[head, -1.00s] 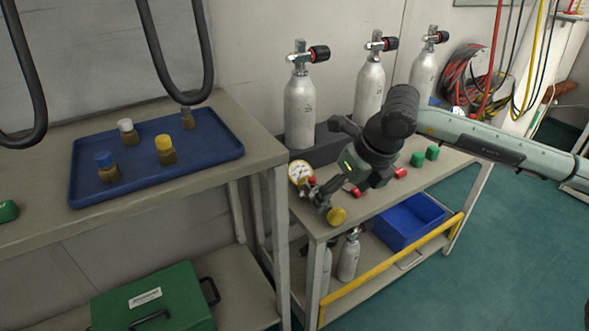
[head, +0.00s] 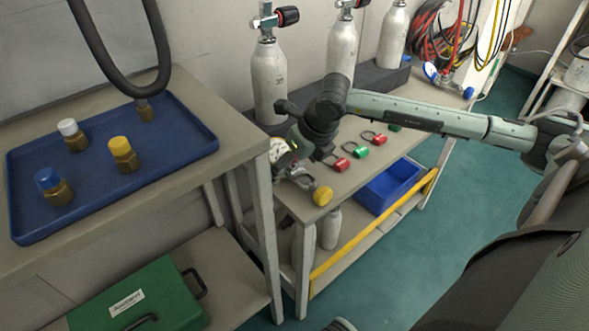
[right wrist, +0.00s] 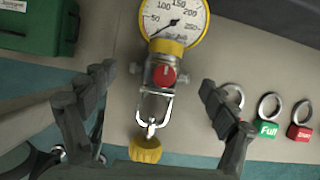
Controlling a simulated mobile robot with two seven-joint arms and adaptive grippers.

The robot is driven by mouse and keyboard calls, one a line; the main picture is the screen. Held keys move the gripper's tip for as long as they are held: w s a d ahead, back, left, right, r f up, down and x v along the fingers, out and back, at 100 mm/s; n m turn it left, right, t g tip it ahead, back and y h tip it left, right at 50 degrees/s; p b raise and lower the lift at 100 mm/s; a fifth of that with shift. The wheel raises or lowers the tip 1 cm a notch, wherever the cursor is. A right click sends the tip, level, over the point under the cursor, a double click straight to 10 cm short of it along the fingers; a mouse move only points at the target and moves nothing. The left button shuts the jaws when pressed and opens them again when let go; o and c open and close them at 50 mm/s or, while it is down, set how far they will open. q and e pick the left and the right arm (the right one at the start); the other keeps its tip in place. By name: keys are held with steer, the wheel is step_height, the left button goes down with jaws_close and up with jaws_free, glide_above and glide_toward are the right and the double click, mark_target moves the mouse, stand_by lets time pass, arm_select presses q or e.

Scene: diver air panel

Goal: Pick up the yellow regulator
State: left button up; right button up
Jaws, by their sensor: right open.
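The yellow regulator lies at the near left end of the far bench. In the right wrist view its round gauge with a yellow rim (right wrist: 175,20), metal body with a red button (right wrist: 163,75) and yellow knob (right wrist: 145,149) show. In the head view its yellow knob (head: 322,195) shows at the bench edge, and my right gripper partly hides the rest. My right gripper (right wrist: 156,82) is open above the regulator, with one finger on each side of its body and nothing held. It also shows in the head view (head: 293,150). My left gripper is out of view.
Red and green tags with rings (head: 361,151) lie right of the regulator. Grey cylinders (head: 269,85) stand behind it. A blue tray (head: 190,150) with several capped fittings is on the left bench. A blue bin (head: 392,187) sits on the lower shelf.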

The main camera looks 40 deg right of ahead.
steer(key=shift+f, duration=0.15)
steer(key=shift+w, duration=0.15)
steer(key=c, duration=1.8)
steer(key=shift+r, duration=0.2)
steer(key=shift+c, duration=0.2)
